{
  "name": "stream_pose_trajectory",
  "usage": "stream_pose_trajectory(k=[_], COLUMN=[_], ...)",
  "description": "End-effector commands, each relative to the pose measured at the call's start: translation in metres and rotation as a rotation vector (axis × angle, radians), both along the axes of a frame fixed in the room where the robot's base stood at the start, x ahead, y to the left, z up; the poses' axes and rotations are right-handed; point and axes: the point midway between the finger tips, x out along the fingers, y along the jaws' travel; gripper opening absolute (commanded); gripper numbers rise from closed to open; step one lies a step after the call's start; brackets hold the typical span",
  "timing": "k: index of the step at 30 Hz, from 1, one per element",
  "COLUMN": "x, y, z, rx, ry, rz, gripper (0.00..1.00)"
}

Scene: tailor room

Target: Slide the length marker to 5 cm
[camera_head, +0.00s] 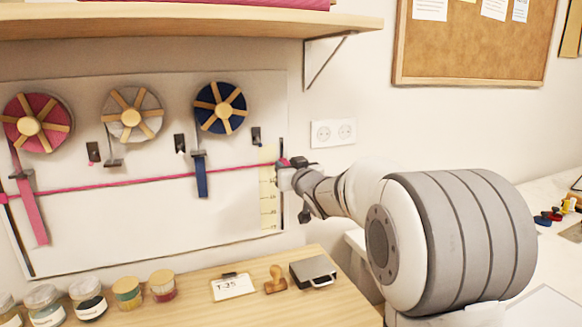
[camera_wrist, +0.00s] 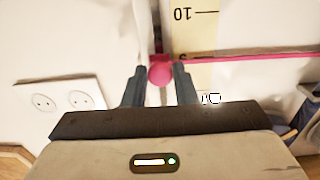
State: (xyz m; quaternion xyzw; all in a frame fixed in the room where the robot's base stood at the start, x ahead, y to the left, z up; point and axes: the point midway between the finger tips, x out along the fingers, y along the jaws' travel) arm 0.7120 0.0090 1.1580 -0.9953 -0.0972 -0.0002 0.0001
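The length marker is a round pink knob (camera_wrist: 161,74) on a dark vertical rail beside a yellow measuring strip (camera_wrist: 197,40). In the wrist view the strip is upside down, with a 10 at the top; another label near my right finger is not readable. A pink line (camera_wrist: 255,55) runs from the marker across the strip. My gripper (camera_wrist: 160,80) has one finger on each side of the knob, with very little gap. Whether the fingers press on it is unclear.
Pink, white and navy ribbon spools (camera_head: 220,107) hang on the white board. A wooden shelf (camera_head: 180,20) juts out above. Jars (camera_head: 128,292), a price card (camera_head: 233,287), a stamp (camera_head: 275,280) and a grey case (camera_head: 313,271) stand on the table below. An outlet (camera_head: 333,132) is right of the board.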

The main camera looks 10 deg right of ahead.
Motion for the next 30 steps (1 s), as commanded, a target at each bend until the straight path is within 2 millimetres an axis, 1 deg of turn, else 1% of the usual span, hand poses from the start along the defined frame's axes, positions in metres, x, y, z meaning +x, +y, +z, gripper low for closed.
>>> stream_pose_trajectory(k=[1, 6, 13, 16, 20, 24, 27, 30], x=[0.0, 0.0, 0.0, -0.005, -0.022, -0.046, -0.06, -0.069], y=[0.0, 0.0, 0.0, -0.001, -0.005, -0.01, -0.012, -0.014], z=[-0.001, -0.001, 0.0, 0.0, 0.0, 0.0, 0.0, 0.0], rx=[0.0, 0.0, 0.0, 0.0, -0.001, -0.001, 0.0, -0.001], ry=[0.001, 0.001, 0.0, 0.0, -0.001, -0.001, -0.001, 0.0], rz=[0.0, 0.0, 0.0, 0.0, -0.001, -0.001, -0.001, 0.0], gripper=[0.3, 0.44, 0.44, 0.44, 0.44, 0.44, 0.44, 0.44])
